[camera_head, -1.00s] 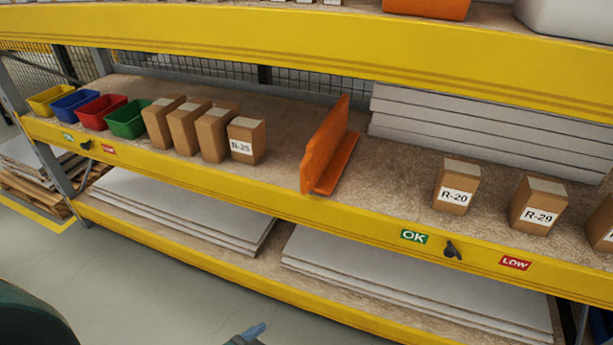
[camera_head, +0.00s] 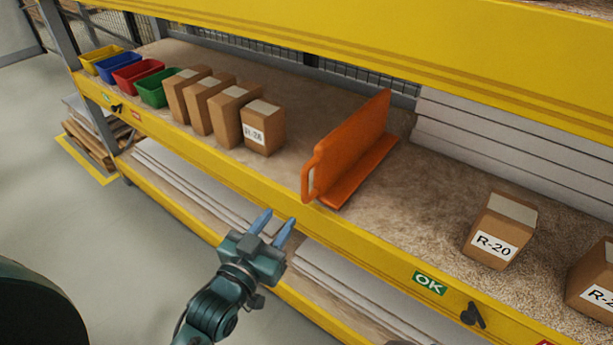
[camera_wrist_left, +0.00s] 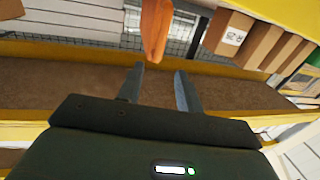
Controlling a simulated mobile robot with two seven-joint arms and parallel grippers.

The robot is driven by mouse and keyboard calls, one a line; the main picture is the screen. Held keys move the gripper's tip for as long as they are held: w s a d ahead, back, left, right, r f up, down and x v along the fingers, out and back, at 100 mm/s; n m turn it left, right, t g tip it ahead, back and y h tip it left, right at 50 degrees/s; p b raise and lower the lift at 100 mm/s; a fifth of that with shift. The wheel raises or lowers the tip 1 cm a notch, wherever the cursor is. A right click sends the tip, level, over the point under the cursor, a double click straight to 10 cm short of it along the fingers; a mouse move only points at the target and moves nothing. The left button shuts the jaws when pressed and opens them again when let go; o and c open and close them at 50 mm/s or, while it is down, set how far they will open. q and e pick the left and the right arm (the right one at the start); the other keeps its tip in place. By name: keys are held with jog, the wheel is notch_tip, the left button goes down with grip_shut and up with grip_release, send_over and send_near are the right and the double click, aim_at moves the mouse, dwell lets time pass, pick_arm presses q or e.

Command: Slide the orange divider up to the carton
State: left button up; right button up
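The orange divider (camera_head: 350,150) stands upright on the middle shelf, with a handle loop at its front end by the yellow shelf edge. It also shows in the left wrist view (camera_wrist_left: 156,25), ahead of the fingers. The nearest carton to its left is a brown box (camera_head: 263,128) labelled R-26 or similar, with a gap of bare shelf between them. On the divider's other side, carton R-20 (camera_head: 500,232) stands farther off. My left gripper (camera_head: 273,225) is open and empty, in front of the shelf edge, below and short of the divider's handle. My right gripper is not in view.
Several brown cartons (camera_head: 198,105) stand in a row left of the divider, beside yellow, blue, red and green bins (camera_head: 153,88). White boards (camera_head: 520,140) are stacked behind on the right. A yellow beam (camera_head: 390,262) edges the shelf; another shelf hangs above.

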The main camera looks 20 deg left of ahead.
aim_at(303, 183)
pick_arm(q)
jog(key=w, duration=0.4)
jog(key=w+d, duration=0.1)
jog(key=w, duration=0.3)
jog(key=w+d, duration=0.1)
jog(key=w, duration=0.4)
jog(key=shift+p, duration=0.3)
jog(key=shift+c, duration=0.6)
grip_shut()
jog(key=shift+a, duration=0.1)
